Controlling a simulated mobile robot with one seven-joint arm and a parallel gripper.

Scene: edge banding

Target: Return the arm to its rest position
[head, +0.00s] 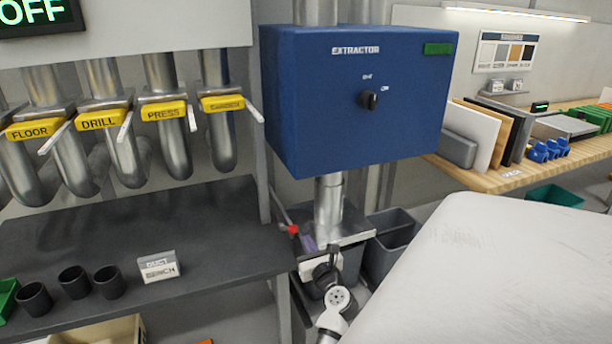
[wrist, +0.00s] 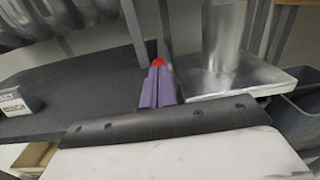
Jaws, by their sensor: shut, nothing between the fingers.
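My gripper (head: 299,235) is low in the middle of the head view, beside the metal pipe under the blue extractor box. Its purple fingers point away, with red at their far end. The gripper also shows in the wrist view (wrist: 158,68), where the two purple fingers lie together, shut with nothing between them. My white wrist and the grey joint behind it reach in from the bottom of the head view. The fingers appear apart from the pipe and near the right end of the dark bench; the exact gap cannot be told.
The dark bench (head: 210,225) at left carries black cups (head: 74,280) and a small sign (head: 159,266). Grey bins (head: 392,240) stand right of the pipe (head: 329,205). A wooden counter (head: 500,178) is at right.

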